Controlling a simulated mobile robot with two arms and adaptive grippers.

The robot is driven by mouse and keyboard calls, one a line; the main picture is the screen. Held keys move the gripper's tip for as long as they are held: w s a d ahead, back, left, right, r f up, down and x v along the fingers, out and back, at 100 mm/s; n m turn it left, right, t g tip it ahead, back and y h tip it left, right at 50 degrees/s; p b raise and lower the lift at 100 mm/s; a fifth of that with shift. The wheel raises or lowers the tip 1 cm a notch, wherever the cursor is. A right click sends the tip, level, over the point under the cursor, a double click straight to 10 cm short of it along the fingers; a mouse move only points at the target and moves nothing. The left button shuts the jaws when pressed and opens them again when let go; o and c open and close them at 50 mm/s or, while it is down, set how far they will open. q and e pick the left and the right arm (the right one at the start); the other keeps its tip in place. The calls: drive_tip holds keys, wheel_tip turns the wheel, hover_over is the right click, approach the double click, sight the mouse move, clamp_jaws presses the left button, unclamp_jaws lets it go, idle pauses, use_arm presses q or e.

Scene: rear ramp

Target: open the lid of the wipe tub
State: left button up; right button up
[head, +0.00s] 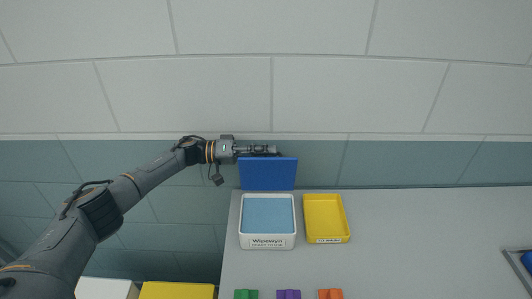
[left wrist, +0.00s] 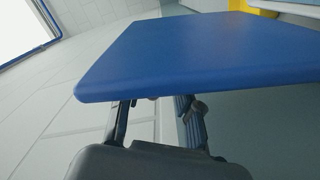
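The wipe tub (head: 267,241) is a white box with a label on its front, standing near the back edge of the grey counter. Its inside shows light blue. Its blue lid (head: 267,174) stands up at the tub's back edge, so the tub is open. My left gripper (head: 264,150) is at the lid's top edge, behind it. In the left wrist view the lid (left wrist: 205,50) fills the middle and hides the fingertips. The visible parts of the two fingers are apart, with nothing seen held between them. My right gripper is not in view.
A yellow tray (head: 325,219) stands right of the tub. Green (head: 246,294), purple (head: 288,294) and orange (head: 330,294) pieces lie at the front. A blue item in a tray (head: 526,260) is at the far right. The counter between is clear.

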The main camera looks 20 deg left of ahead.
use_arm(q)
drive_tip(key=v, duration=1.2)
drive_tip(key=shift+r, duration=0.1)
drive_tip(key=shift+c, duration=0.2)
